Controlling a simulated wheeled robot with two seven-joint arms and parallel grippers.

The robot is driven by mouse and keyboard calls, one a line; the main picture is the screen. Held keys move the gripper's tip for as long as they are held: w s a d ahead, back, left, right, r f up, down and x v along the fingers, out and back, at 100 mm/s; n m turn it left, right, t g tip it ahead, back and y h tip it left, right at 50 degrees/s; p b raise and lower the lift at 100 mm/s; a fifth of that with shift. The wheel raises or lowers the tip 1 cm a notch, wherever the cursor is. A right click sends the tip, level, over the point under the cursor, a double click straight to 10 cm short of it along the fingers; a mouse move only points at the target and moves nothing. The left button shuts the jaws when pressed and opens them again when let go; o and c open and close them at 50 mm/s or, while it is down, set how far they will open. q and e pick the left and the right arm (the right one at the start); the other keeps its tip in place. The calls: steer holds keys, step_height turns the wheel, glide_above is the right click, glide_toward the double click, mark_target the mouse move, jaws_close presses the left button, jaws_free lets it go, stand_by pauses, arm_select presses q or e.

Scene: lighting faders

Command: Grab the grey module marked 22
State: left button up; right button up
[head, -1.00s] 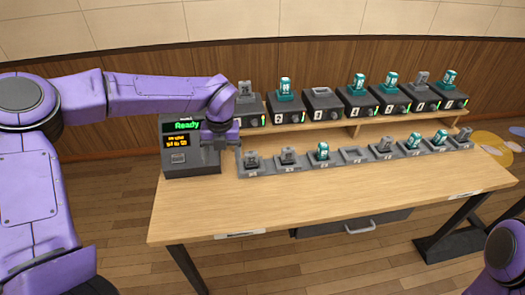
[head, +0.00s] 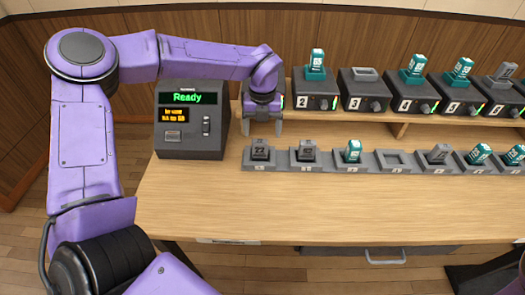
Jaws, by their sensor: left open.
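The grey module marked 22 (head: 260,149) stands upright in the leftmost slot of the front rack (head: 377,169). My left gripper (head: 264,131) points down with its two fingers apart and empty. In the picture it is just above the module, and the fingertips come close to its top. I cannot tell whether they touch it. A second grey module (head: 307,151) with a hard-to-read mark stands one slot to the right. My right gripper is out of view.
The black console (head: 189,140) reading "Ready" stands left of the rack. Numbered fader boxes, such as box 2 (head: 317,103) and the empty box 3 (head: 365,103), line the raised shelf behind. A teal module (head: 352,151) is in the rack. The front tabletop (head: 320,210) is clear.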

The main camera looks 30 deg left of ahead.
mark_target(260, 141)
arm_select(q)
steer(key=f, duration=0.2)
steer(key=f+p, duration=0.1)
steer(key=f, duration=0.4)
steer(key=shift+s+a+f, duration=0.25)
steer(key=shift+a+f, duration=0.1)
steer(key=shift+f, duration=0.35)
steer(key=shift+r, duration=0.1)
steer(key=c, duration=1.1)
steer(key=shift+r, duration=0.1)
